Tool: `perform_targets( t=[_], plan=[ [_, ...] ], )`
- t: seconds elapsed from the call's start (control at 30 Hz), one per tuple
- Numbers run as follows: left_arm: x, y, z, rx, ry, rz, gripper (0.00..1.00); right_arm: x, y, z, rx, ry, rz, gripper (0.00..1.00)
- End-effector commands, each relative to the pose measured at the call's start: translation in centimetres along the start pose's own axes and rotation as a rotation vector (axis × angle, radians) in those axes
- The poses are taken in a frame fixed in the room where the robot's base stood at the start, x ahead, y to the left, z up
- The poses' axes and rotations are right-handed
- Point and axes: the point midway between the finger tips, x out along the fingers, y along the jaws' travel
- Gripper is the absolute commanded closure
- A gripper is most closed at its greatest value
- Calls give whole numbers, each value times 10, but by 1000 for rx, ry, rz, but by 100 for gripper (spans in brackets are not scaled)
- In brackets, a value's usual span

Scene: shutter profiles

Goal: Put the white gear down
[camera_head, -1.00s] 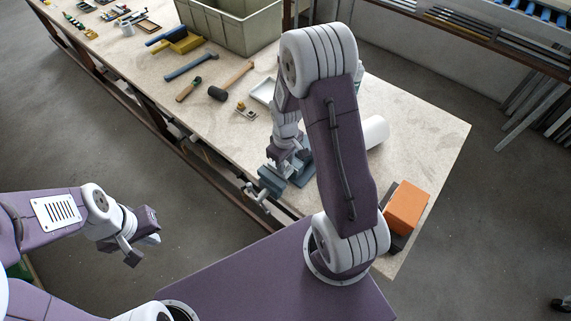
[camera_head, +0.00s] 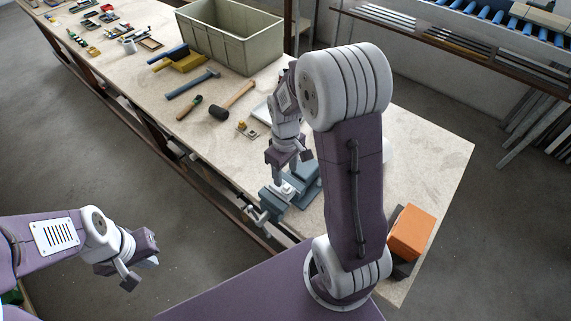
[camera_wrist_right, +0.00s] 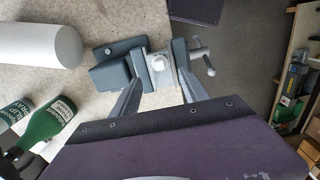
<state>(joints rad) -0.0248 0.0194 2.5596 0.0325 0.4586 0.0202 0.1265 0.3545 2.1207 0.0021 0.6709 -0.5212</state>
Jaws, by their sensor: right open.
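The white gear (camera_wrist_right: 158,63) sits between the jaws of a blue-grey vise (camera_wrist_right: 115,70) in the right wrist view; its teeth are too small to make out. In the head view the small white piece (camera_head: 285,189) shows on the vise (camera_head: 302,190) at the table's front edge. My right gripper (camera_head: 289,172) is open just above it. In the right wrist view its two fingers (camera_wrist_right: 160,80) stand apart on either side of the gear, with no visible contact. My left gripper (camera_head: 143,273) is open and empty, away from the table at the lower left.
A white cylinder (camera_wrist_right: 38,44) and green bottles (camera_wrist_right: 46,122) are beside the vise. Hammers (camera_head: 232,102), a grey-green crate (camera_head: 235,35) and other tools lie farther along the table. An orange block (camera_head: 411,233) is at the right edge. The vise handle (camera_wrist_right: 205,58) sticks out past the table edge.

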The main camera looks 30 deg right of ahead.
Motion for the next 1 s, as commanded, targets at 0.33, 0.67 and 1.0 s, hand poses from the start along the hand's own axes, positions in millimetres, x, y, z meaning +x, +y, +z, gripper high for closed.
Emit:
perform_targets(
  t=[0.33,0.67,1.0],
  plan=[
    [0,0,0,0,0,0,100,-43,1,0,0,2,2,47],
    [0,0,0,0,0,0,100,-17,-67,48,341,91,8,47],
    [1,0,0,0,0,0,100,-11,-76,58,418,111,5,47]
  ],
)
